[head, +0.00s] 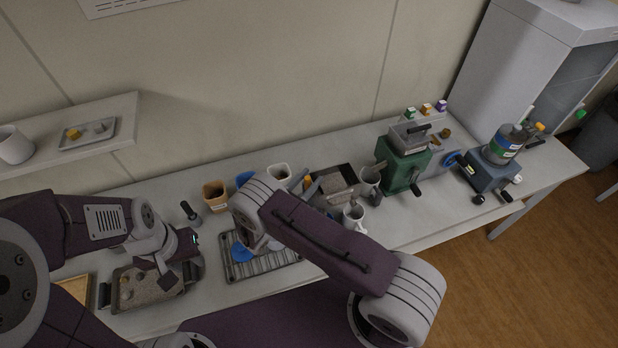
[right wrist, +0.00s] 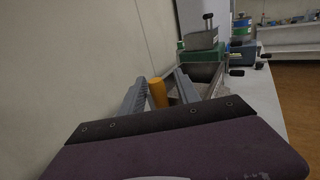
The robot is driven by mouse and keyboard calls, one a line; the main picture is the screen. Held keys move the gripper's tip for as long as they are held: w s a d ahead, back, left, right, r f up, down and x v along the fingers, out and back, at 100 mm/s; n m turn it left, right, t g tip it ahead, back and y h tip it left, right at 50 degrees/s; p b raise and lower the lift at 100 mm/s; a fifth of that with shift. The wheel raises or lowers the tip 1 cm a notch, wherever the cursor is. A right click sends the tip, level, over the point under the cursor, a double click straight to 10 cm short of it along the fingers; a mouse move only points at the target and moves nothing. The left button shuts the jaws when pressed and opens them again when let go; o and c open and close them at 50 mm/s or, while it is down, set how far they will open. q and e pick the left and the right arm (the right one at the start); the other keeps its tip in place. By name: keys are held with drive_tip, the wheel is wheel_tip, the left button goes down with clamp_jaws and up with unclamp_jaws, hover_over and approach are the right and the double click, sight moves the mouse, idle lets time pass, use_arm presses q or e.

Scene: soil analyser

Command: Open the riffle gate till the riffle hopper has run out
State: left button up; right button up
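A green boxy device (head: 403,168) stands toward the right of the bench, with a grey hopper (head: 408,136) on top and black handles; I take it for the riffle. It also shows ahead in the right wrist view (right wrist: 202,52). The hopper's contents and the gate's position cannot be made out. My right gripper (right wrist: 161,92) is open, left of the device, with an orange handle (right wrist: 157,92) showing between or beyond its fingers. My left gripper (head: 165,268) is over a soil-filled tray (head: 122,302) at the left; its finger gap is unclear.
A dark tray (head: 347,171) and metal cups (head: 370,186) stand left of the green device. A grey-blue device with a bottle (head: 503,142) stands farther right. A ribbed rack (head: 262,270) and an orange cup (head: 215,194) are near the middle. My right arm hides part of the bench.

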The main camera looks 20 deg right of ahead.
drive_tip(key=shift+s+a, duration=0.1)
drive_tip(key=shift+a, duration=0.1)
clamp_jaws()
drive_tip(key=shift+w, duration=0.2)
drive_tip(key=shift+s+f, duration=0.15)
drive_tip(key=shift+f, duration=0.05)
idle(0.7)
